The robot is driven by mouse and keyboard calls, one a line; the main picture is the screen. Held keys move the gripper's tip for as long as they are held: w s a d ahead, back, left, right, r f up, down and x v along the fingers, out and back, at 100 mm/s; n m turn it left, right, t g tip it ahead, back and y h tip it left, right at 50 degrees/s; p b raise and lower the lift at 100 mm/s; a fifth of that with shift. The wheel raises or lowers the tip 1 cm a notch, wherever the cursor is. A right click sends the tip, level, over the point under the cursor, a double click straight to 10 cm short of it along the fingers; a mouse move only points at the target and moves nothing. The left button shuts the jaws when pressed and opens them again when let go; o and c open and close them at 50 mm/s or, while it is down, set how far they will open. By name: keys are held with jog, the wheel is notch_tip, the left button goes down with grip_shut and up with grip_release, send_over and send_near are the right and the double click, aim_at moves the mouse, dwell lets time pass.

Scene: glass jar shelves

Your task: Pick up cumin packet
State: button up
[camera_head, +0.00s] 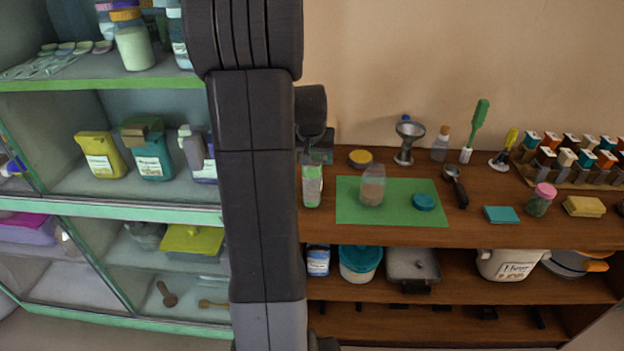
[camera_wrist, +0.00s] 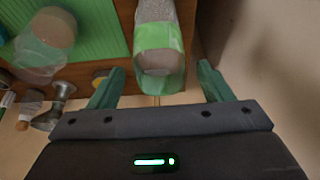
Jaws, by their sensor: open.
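A small clear packet with a green band and brownish-grey contents, which I take to be the cumin packet (camera_head: 312,187), stands on the wooden top shelf, left of the green mat. In the wrist view the packet (camera_wrist: 158,38) lies ahead, lined up with the space between my fingers. My gripper (camera_wrist: 161,72) is open, with a green finger on each side and visible gaps to the packet. In the head view my gripper (camera_head: 317,150) is just above and behind the packet, partly hidden by my arm. I cannot read any label on it.
The green mat (camera_head: 392,214) holds a clear jar of brown contents (camera_head: 372,188) and a blue lid (camera_head: 423,202). A yellow lid (camera_head: 360,157) and metal funnel (camera_head: 408,140) stand behind. The green-edged shelf unit (camera_head: 110,208) is left of my arm.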

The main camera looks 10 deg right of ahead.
jog(key=shift+x, duration=2.15)
jog(key=shift+w+r, duration=0.1)
jog(key=c, duration=1.3)
